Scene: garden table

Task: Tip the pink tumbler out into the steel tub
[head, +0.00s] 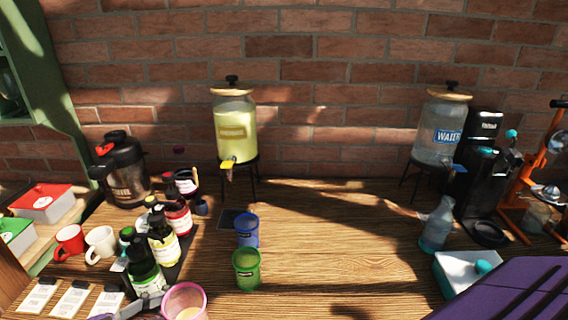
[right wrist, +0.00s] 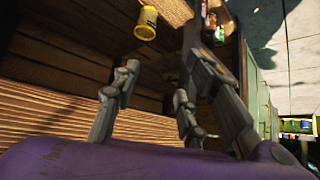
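The pink tumbler (head: 185,301) is at the bottom edge of the head view, left of centre, cut off by the frame. Its open top shows pale contents inside. Part of my left gripper (head: 134,306) shows as a grey finger just left of the tumbler; whether it touches or grips it cannot be told. My right gripper (right wrist: 165,85) has its fingers spread, with nothing between them, in the right wrist view. I see no steel tub in the head view, and cannot make one out in the right wrist view.
A green tumbler (head: 246,268) and a blue tumbler (head: 247,231) stand right of the pink one. Several bottles (head: 162,240) crowd the left. The wooden table (head: 340,245) is clear in the middle.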

